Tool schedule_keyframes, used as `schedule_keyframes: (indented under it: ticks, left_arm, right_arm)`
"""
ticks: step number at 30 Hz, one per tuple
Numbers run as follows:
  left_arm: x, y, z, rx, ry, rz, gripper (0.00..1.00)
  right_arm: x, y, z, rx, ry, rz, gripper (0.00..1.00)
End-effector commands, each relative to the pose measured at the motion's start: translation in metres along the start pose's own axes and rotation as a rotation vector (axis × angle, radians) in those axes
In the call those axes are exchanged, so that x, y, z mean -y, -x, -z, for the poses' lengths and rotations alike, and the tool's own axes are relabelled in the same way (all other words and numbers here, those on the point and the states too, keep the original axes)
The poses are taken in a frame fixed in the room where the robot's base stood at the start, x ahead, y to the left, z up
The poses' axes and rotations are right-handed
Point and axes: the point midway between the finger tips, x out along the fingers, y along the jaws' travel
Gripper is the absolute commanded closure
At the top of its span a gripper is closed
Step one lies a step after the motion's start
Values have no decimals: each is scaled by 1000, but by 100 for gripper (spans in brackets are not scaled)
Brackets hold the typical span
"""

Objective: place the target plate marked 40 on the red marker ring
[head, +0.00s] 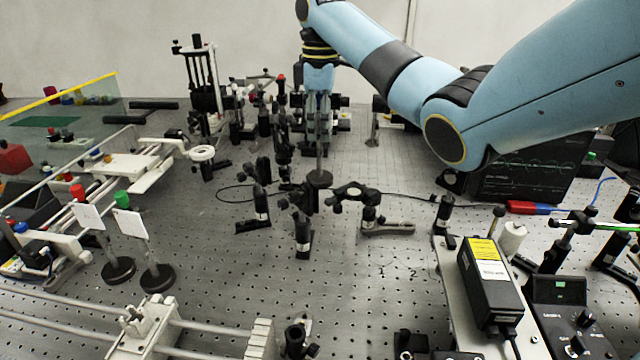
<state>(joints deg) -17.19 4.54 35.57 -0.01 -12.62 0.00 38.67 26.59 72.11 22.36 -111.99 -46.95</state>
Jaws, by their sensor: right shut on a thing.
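My right gripper (318,112) points down at the back middle of the bench and is shut on a stand with a thin grey post (320,150) and a round dark base (319,179). The base appears above the bench among black optic mounts. The gripper hides the stand's upper part, so I cannot see its plate or a number. Two white target plates, one with a red cap (89,217) and one with a green cap (130,225), stand upright on black round bases at the left. Their markings are unreadable. I cannot make out a red marker ring. My left gripper is not in view.
Black post mounts (302,235) and a ring-shaped mount (352,192) stand just below the held base. Another post stand (372,140) is to its right. A black power box (489,285) is front right. Free perforated bench (380,300) lies in the middle front.

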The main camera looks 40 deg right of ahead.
Motion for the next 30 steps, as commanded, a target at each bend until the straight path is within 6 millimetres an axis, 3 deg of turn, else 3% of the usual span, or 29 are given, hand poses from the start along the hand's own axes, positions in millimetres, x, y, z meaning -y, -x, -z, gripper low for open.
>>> schedule_keyframes:
  ticks: [15, 26, 27, 30]
  left_arm:
    - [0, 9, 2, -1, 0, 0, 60]
    - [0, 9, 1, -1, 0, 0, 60]
    - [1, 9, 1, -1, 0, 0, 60]
    - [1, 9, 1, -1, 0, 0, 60]
  right_arm:
    - [0, -66, 0, 0, 0, 0, 100]
    - [0, -70, 0, 0, 0, -1, 100]
    - [0, -71, 0, 0, 0, 0, 87]
    - [0, -71, 0, 0, 0, 0, 74]
